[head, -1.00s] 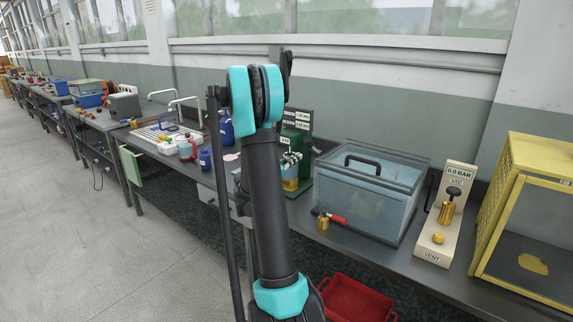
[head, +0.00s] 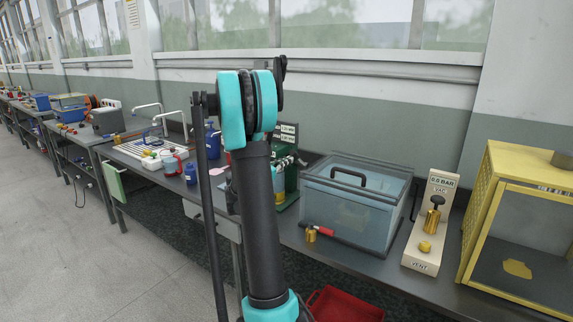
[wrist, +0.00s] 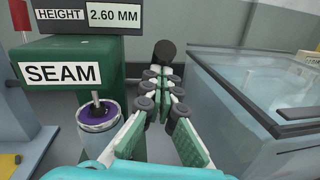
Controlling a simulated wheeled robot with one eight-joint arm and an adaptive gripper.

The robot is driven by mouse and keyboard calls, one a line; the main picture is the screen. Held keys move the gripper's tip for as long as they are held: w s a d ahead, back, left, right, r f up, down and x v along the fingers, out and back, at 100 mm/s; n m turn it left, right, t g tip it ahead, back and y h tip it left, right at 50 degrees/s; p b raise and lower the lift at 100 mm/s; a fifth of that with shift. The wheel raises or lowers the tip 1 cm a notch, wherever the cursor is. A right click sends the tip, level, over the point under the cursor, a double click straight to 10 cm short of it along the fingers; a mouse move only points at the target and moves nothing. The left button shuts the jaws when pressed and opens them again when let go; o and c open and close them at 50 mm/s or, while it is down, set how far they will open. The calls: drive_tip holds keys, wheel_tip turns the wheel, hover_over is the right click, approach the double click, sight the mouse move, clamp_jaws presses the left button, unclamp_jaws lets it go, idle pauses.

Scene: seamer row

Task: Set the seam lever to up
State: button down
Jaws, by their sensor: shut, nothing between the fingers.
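The green seamer (head: 287,178) stands on the bench behind my arm in the head view. In the wrist view its green body (wrist: 60,80) carries a white SEAM label (wrist: 62,75). A short pale stick (wrist: 97,98) stands below the label, over a silver cup with a purple top (wrist: 99,117). A round black knob (wrist: 165,52) shows just beyond my fingertips; I cannot tell whether it or the stick belongs to the seam lever. My gripper (wrist: 160,80) is shut and empty, right of the cup. I cannot tell whether it touches the knob.
A lidded clear tank (head: 355,205) stands close right of the seamer; its wall (wrist: 235,95) is near my fingers. A vacuum panel (head: 430,225) and yellow cage (head: 490,215) are farther right. A red crate (head: 345,306) sits below the bench. The floor at left is clear.

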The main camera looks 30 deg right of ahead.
sight(296, 140)
drive_tip(key=d+r+y, duration=0.1)
drive_tip(key=w+d+r+g+y, duration=0.1)
drive_tip(key=r+y, duration=0.1)
drive_tip(key=d+r+y, duration=0.1)
drive_tip(key=r, duration=0.1)
drive_tip(key=shift+w+d+n, duration=0.2)
drive_tip(key=shift+d+n, duration=0.05)
drive_tip(key=shift+n, duration=0.05)
drive_tip(key=shift+w+d+r+g+y, duration=0.25)
drive_tip(key=shift+d+r+g+y, duration=0.15)
drive_tip(key=shift+d+y, duration=0.25)
drive_tip(key=shift+w+d+r, duration=0.25)
drive_tip(key=shift+d+r, duration=0.15)
drive_tip(key=shift+d, duration=0.2)
drive_tip(key=shift+a, duration=0.1)
